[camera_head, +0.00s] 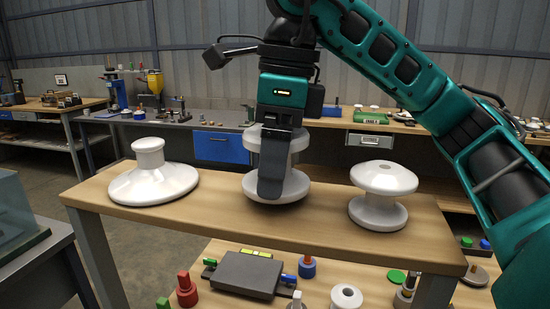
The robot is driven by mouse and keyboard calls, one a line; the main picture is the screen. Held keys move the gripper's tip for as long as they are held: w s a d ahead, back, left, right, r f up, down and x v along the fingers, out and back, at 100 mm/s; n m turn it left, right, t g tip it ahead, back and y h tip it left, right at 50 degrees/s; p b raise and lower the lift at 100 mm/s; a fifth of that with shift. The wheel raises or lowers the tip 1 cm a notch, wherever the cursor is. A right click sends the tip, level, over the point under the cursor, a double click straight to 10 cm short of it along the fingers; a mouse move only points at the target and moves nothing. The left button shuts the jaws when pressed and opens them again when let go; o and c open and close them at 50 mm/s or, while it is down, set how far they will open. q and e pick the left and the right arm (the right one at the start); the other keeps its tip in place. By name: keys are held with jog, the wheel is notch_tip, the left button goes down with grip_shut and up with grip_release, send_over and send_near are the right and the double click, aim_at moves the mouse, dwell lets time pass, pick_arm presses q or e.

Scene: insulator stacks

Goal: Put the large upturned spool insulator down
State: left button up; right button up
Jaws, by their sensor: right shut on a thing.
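The large upturned spool insulator (294,184) is white, with a wide flange at the bottom and another flange above, joined by a narrower waist. It is upright at the middle of the wooden bench (228,218). My right gripper (271,185) comes down from above and is shut on it, a dark finger covering its front middle. Its base is at or very close to the bench top; I cannot tell if it touches. My left gripper is not in view.
A white wide-skirted insulator (153,182) stands on the bench at left. A white mushroom-topped spool (382,181) stands at right. Bare wood separates them from the held spool. A lower shelf in front holds a dark box (246,274) and a red part (187,290).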

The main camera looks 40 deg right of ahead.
jog(key=shift+f, duration=0.2)
jog(key=o, duration=1.3)
jog(key=shift+c, duration=0.2)
jog(key=shift+s+d+r, duration=0.15)
jog(key=shift+d+r, duration=0.05)
jog(key=shift+r, duration=1.85)
jog(key=shift+s+d+r, duration=0.15)
jog(key=shift+s+r, duration=0.05)
jog(key=shift+r, duration=1.8)
jog(key=shift+s+d+r, duration=0.15)
jog(key=shift+d+r, duration=0.05)
jog(key=shift+r, duration=1.85)
jog(key=shift+f, duration=0.15)
jog(key=shift+w+a+f, duration=0.15)
jog(key=shift+a+f, duration=0.05)
jog(key=shift+f, duration=1.75)
jog(key=shift+w+a+f, duration=0.15)
jog(key=shift+f, duration=1.85)
jog(key=shift+w+a+f, duration=0.15)
jog(key=shift+a+f, duration=0.05)
jog(key=shift+f, duration=1.75)
jog(key=shift+r, duration=0.1)
